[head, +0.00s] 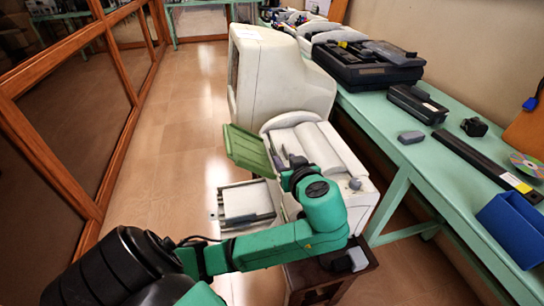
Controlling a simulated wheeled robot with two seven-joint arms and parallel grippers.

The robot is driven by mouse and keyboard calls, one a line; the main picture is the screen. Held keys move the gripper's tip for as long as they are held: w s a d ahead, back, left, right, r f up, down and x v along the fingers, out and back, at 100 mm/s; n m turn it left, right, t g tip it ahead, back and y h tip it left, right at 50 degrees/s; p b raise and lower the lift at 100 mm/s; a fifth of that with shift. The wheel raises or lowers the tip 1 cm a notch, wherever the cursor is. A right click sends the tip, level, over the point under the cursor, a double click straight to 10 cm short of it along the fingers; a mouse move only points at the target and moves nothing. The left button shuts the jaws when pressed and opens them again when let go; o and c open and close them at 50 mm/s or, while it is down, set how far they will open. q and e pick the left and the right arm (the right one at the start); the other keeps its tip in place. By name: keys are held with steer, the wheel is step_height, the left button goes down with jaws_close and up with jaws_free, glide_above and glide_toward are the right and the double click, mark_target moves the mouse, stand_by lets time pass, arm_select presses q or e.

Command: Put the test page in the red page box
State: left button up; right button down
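My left gripper (287,160) is at the end of the green arm, over the front of the white printer (330,150). Its dark fingers are small and partly hidden by the wrist, so I cannot tell how far apart they are or whether they hold anything. A pale, sheet-like surface lies in the printer's lower front tray (246,203); I cannot tell if it is the test page. No red page box can be made out. My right gripper is not in view.
A large beige monitor (270,75) stands behind the printer. A green panel (246,150) sticks out from the printer's left side. A green table (400,165) along the right wall carries black devices and a blue box (513,228).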

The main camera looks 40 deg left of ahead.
mark_target(276, 149)
arm_select(q)
steer(key=x, duration=0.5)
steer(key=shift+a+r, duration=0.1)
steer(key=p+x, duration=0.1)
steer(key=x, duration=0.4)
steer(key=shift+w+a+p, duration=0.1)
steer(key=shift+w+p, duration=0.15)
steer(key=shift+p, duration=0.05)
steer(key=shift+w+a, duration=0.1)
steer(key=shift+a, duration=0.05)
steer(key=shift+c, duration=0.6)
jaws_close()
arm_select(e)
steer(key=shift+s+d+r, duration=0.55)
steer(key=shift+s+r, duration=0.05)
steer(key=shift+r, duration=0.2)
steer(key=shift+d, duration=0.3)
